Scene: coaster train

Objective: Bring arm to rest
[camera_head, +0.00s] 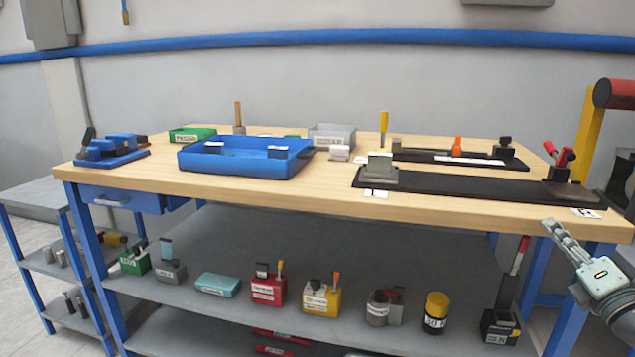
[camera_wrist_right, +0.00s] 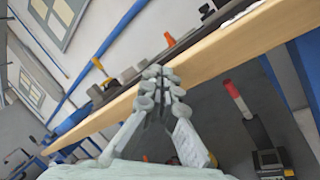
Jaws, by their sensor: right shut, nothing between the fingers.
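My right gripper (camera_head: 556,232) shows at the right edge of the head view, in front of the workbench's front right corner. Its fingers are together with nothing between them, pointing up and to the left. In the right wrist view the closed fingers (camera_wrist_right: 160,85) stand in front of the bench edge, apart from any object. The wooden workbench (camera_head: 300,196) fills the middle of the head view. My left gripper does not show in either view.
On the bench are a blue tray (camera_head: 240,170), a long black fixture (camera_head: 460,187) and a blue clamp device (camera_head: 112,150). The lower shelf (camera_head: 200,322) holds several small containers. A black box with a red-tipped handle (camera_head: 500,323) stands on it near my right gripper.

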